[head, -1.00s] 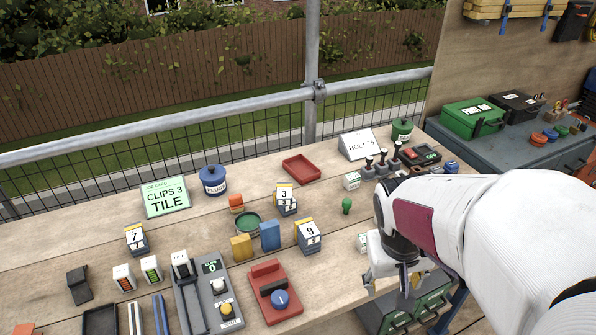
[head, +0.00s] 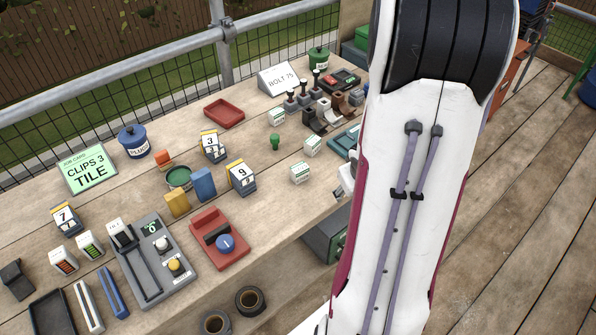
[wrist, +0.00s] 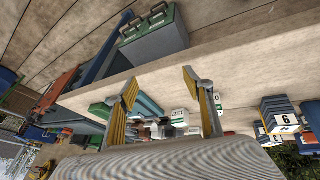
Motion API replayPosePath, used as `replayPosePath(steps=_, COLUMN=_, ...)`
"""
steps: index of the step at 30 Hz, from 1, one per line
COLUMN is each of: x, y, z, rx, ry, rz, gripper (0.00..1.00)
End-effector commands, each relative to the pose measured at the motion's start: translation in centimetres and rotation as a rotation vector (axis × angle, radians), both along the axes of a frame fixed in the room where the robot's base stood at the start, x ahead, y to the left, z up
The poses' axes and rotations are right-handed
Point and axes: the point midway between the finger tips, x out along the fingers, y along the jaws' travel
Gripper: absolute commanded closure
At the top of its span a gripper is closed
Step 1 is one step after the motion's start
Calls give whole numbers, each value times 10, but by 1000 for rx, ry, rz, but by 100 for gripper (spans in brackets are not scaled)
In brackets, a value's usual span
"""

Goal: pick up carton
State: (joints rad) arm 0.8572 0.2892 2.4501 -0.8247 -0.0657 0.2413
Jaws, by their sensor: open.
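Several small white-and-green cartons stand on the bench. In the head view one carton (head: 300,172) is near the front edge, a second carton (head: 312,146) is just behind it, and a third (head: 277,117) is farther back. In the wrist view a white-and-green carton (wrist: 179,116) shows between the fingers, in the distance; I cannot tell which one it is. My gripper (wrist: 161,90) is open and empty, its yellow-padded fingers apart. In the head view my arm hides most of it, at the bench's front edge right of the cartons.
A green stamp (head: 275,142) stands near the cartons. Dark and brown holders (head: 314,120) and a teal tray (head: 343,143) are to their right. A red tray (head: 224,113) lies behind. A green-topped drawer unit (wrist: 152,33) is below the bench. Bare wood lies left of the front carton.

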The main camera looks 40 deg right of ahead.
Motion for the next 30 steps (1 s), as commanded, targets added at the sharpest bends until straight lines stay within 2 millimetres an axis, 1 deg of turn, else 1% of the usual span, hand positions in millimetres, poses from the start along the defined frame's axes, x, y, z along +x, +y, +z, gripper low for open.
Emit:
replayPosePath(steps=1, x=6, y=0, z=-6, rx=9, ry=-26, rz=19, gripper=49)
replayPosePath(steps=3, x=17, y=2, z=-10, rx=21, ry=-68, rz=52, gripper=49)
replayPosePath(steps=7, x=42, y=13, z=-10, rx=46, ry=-158, rz=125, gripper=49)
replayPosePath(steps=12, x=76, y=31, z=7, rx=74, ry=-286, rz=216, gripper=49)
replayPosePath(steps=15, x=89, y=41, z=16, rx=92, ry=-346, rz=248, gripper=49)
replayPosePath(steps=18, x=97, y=47, z=23, rx=108, ry=-387, rz=263, gripper=49)
replayPosePath(steps=21, x=101, y=49, z=27, rx=119, ry=-411, rz=259, gripper=49)
replayPosePath(steps=30, x=101, y=49, z=27, rx=122, ry=-415, rz=251, gripper=49)
